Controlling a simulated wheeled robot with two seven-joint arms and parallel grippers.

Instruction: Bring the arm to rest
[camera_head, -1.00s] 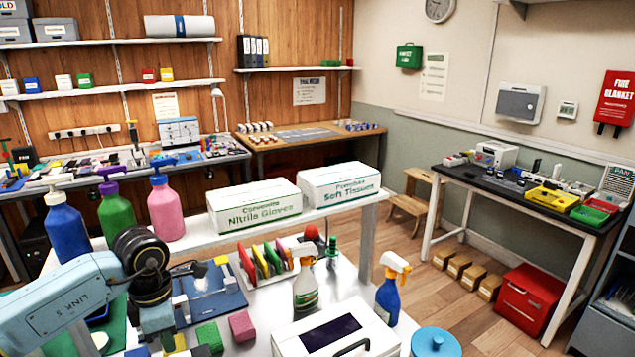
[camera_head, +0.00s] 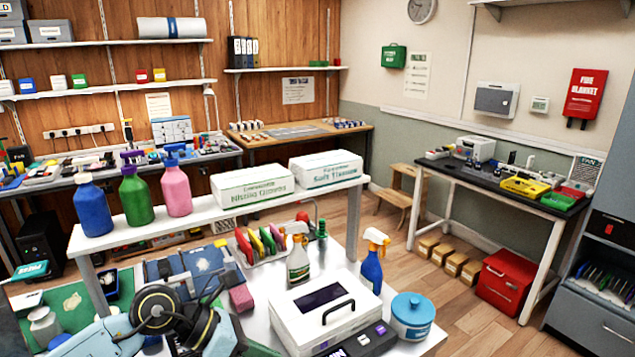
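My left arm (camera_head: 155,308) reaches in at the bottom left, low over the front of the white table (camera_head: 262,325). Its pale blue links and dark round joint show. The gripper end is partly hidden and blends with dark things behind it, so I cannot tell whether the fingers are open or shut, or whether they hold anything. My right arm and gripper are not in view.
Near the arm are a pink block (camera_head: 241,298), a white case (camera_head: 325,312), a blue-lidded tub (camera_head: 412,316) and spray bottles (camera_head: 372,262). A raised shelf (camera_head: 205,222) with bottles and boxes stands behind.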

